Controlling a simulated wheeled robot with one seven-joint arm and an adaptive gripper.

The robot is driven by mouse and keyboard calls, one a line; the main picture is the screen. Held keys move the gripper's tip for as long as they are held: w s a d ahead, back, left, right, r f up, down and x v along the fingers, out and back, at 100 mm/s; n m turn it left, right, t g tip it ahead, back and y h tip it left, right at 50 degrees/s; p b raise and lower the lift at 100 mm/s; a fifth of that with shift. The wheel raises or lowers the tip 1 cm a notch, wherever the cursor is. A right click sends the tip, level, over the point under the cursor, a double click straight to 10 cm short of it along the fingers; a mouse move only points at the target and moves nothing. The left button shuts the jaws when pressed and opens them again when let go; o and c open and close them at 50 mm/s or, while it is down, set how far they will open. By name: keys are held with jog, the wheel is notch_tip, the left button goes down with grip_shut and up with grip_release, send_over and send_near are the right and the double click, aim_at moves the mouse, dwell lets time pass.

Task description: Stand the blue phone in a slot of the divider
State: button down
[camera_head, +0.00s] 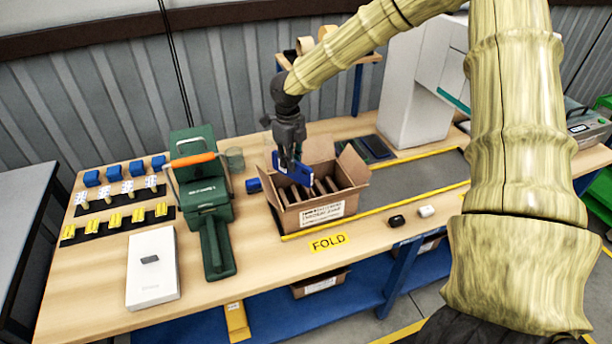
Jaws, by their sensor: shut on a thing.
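The blue phone (292,168) is in my gripper (290,158), which is shut on it. The phone is tilted, with its right end lower, over the left back part of the open carton (322,214). Brown divider walls (328,186) stand inside the carton and form several slots. The phone's lower edge is close to the left slots; I cannot tell whether it is inside one or still above the walls. My gripper's fingers partly cover the phone.
A green press with an orange handle (193,160) stands left of the carton. A small blue item (254,185) lies beside the carton. Dark flat devices (373,148) lie behind it. The carton's flaps stick outward. A white box (152,268) is at front left.

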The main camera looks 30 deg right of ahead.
jog(key=d+f+m+b, duration=0.1)
jog(key=d+f+m, duration=0.4)
jog(key=f, duration=0.3)
jog(key=shift+s+f+m, duration=0.25)
jog(key=shift+f+m, duration=0.15)
jog(key=shift+m, duration=0.3)
jog(key=shift+f+b, duration=0.1)
jog(key=shift+b, duration=0.25)
jog(key=shift+s+a+f+b, duration=0.1)
jog(key=shift+f+b, duration=1.65)
jog(key=shift+f, duration=1.55)
jog(key=shift+f, duration=0.1)
